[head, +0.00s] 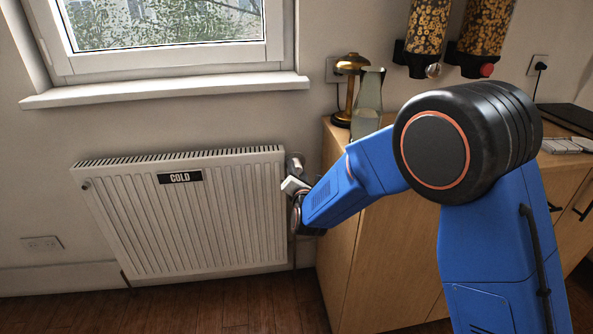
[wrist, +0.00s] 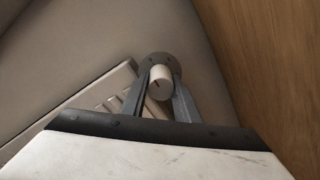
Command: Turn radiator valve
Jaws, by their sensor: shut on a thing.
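The white radiator (head: 185,215) hangs on the wall under the window, with a black label reading "COLD" (head: 180,177) near its top. The radiator valve (head: 296,163) is at its upper right corner, partly hidden by my gripper in the head view. In the wrist view the valve's white knob (wrist: 160,82) with a small dark reddish mark sits between the two grey fingers of my gripper (wrist: 160,92). My gripper is shut on the knob. In the head view, my gripper (head: 294,182) is at the radiator's right edge, largely hidden behind my blue arm.
A wooden cabinet (head: 345,220) stands close to the right of the valve, leaving a narrow gap. On it are a brass lamp (head: 350,68) and a glass carafe (head: 368,100). A window sill (head: 165,92) juts out above the radiator. The floor (head: 200,315) in front is clear.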

